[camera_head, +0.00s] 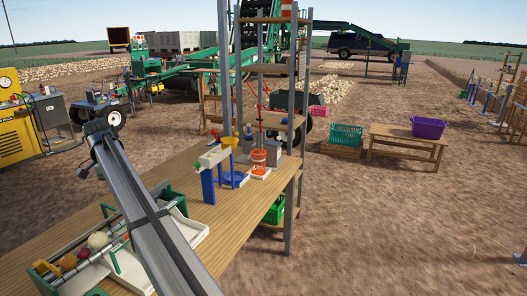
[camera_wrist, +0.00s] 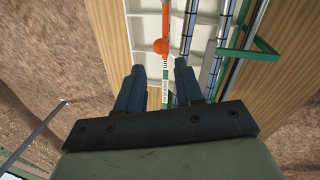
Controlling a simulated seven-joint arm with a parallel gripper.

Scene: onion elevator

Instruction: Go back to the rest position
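My gripper (camera_wrist: 160,66) is open in the wrist view, its two dark fingers well apart. It points down over a white sectioned tray (camera_wrist: 145,8) with metal rollers and green bars beside it. In the head view my arm reaches from the bottom edge over the wooden table, and the dark gripper end (camera_head: 97,130) is raised at the left. Its fingers cannot be made out there.
A metal-post shelf (camera_head: 292,80) rises behind. Open dirt lies at right front.

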